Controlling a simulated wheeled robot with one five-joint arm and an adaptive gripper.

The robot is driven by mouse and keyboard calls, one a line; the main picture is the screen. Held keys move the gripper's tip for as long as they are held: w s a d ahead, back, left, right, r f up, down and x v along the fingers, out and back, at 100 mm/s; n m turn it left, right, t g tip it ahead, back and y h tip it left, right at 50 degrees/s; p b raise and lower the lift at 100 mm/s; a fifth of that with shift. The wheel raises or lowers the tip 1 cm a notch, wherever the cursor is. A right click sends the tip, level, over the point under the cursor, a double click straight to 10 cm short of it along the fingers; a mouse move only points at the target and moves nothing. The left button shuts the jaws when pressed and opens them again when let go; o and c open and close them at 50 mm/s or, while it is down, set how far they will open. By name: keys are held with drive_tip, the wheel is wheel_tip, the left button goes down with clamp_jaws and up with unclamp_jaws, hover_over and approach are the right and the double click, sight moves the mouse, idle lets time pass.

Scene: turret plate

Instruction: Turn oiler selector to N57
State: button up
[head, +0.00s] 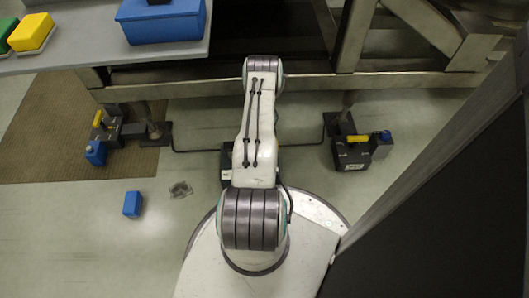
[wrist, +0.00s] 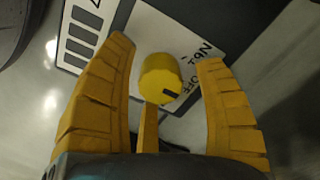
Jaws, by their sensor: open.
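A round yellow selector knob (wrist: 160,76) with a dark pointer mark on its lower right edge shows in the wrist view. A white label plate (wrist: 190,35) lies behind it; its upside-down lettering to the right seems to include OFF and a code starting with N, too small to read surely. My gripper (wrist: 167,54) is open, one yellow finger on each side of the knob with visible gaps. A yellow bar (wrist: 148,125) stands just below the knob, between the fingers. In the head view my arm hides my gripper and most of a dark unit (head: 227,160) under it.
Similar dark units with yellow and blue parts stand at the left (head: 112,132) and right (head: 358,150). A blue block (head: 132,204) lies on the floor. A metal frame rail (head: 170,77) crosses beyond; a dark panel (head: 450,220) stands at the right.

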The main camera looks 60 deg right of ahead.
drive_tip(key=c, duration=1.2)
